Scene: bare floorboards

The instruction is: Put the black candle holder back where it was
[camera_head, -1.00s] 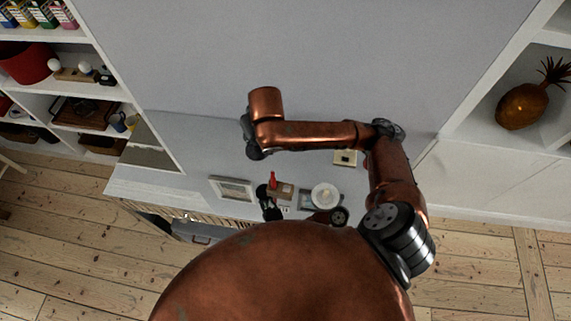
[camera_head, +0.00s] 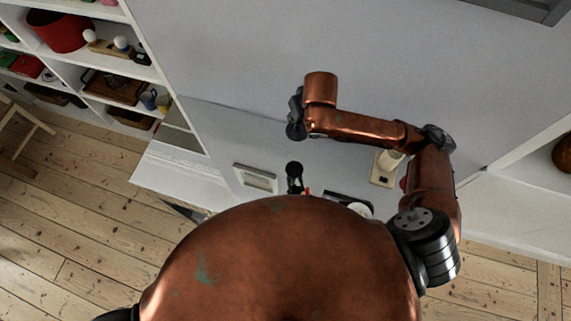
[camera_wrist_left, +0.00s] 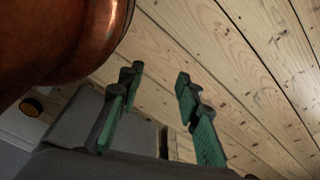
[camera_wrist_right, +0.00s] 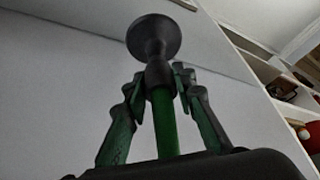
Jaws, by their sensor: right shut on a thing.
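The black candle holder (camera_wrist_right: 153,38) shows in the right wrist view with a wide round disc at its far end. A green stem (camera_wrist_right: 165,125) runs from it towards my palm. My right gripper (camera_wrist_right: 159,76) is shut on its narrow black part. In the head view a black round-ended thing (camera_head: 295,171) shows just above my copper body. It looks like the same holder, but its lower part and my right gripper are hidden there. My left gripper (camera_wrist_left: 157,76) is open and empty, with floorboards behind it; the head view does not show it.
A pale ledge runs along the wall, with a framed picture (camera_head: 256,178), a red thing (camera_head: 308,190) and a square plate (camera_head: 384,169) by it. Shelves (camera_head: 150,72) stand at the left. My body hides much of the ledge's near part.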

